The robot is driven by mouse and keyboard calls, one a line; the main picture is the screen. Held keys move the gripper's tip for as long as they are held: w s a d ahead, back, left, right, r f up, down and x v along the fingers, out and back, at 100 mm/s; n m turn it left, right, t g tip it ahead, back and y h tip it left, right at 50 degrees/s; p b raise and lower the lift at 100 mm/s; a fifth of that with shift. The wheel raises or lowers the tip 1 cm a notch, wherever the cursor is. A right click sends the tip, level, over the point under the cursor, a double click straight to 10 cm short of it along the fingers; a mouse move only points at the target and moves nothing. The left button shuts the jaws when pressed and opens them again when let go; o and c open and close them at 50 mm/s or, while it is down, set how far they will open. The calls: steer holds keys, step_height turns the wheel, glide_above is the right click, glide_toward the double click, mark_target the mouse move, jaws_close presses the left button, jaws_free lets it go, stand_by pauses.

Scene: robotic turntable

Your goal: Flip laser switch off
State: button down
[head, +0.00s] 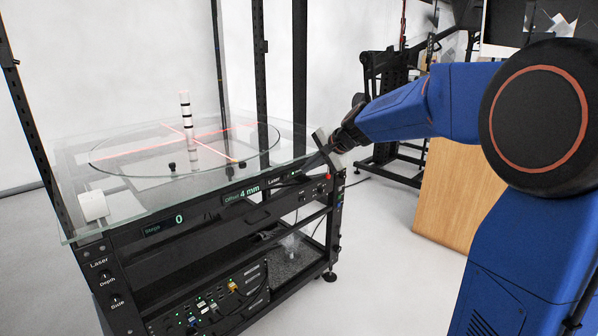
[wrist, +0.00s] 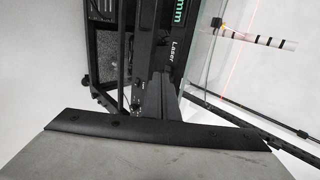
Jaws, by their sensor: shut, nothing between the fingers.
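Red laser lines (head: 130,150) cross on the glass turntable, so the laser is lit. My gripper (head: 328,160) is shut and empty at the right end of the panel, beside the glass edge. In the wrist view its fingers (wrist: 158,92) point toward the panel near the label.
A striped post (head: 186,118) stands on the glass disc. Black frame uprights (head: 299,60) rise around the table. A wooden cabinet (head: 460,205) stands right, with open floor between.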

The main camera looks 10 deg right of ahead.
steer(key=shift+w+d+f, duration=0.1)
steer(key=shift+w+d, duration=0.05)
steer(key=shift+d, duration=0.4)
steer(key=shift+w+d+f, duration=0.1)
steer(key=shift+d, duration=0.4)
glide_toward(285, 179)
step_height(285, 179, down, 4)
steer(key=w+a, duration=0.1)
steer(key=w, duration=0.1)
steer(key=shift+w+a, duration=0.5)
steer(key=shift+w, duration=0.2)
